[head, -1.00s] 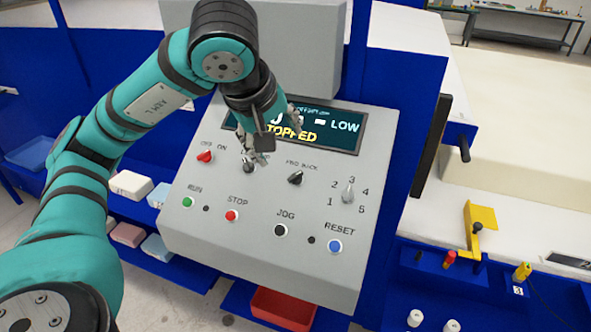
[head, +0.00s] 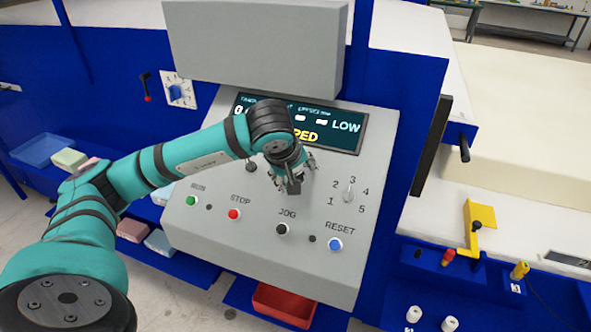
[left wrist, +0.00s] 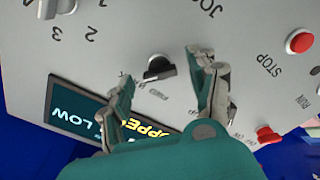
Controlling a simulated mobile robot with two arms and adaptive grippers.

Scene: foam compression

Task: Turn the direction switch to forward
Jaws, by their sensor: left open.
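The direction switch (left wrist: 158,68) is a small black knob on the grey sloped control panel (head: 250,235). In the left wrist view it shows between my left gripper's fingertips, with its label partly covered. Which way its pointer is set I cannot tell for sure. No contact with the knob is clear. My right gripper is out of view.
The speed dial (head: 348,190) stands right of the gripper. STOP (head: 233,214), JOG (head: 282,229) and RESET (head: 335,244) buttons lie below. The display (head: 345,128) is partly covered by my arm. A red knob (left wrist: 268,134) is near one finger.

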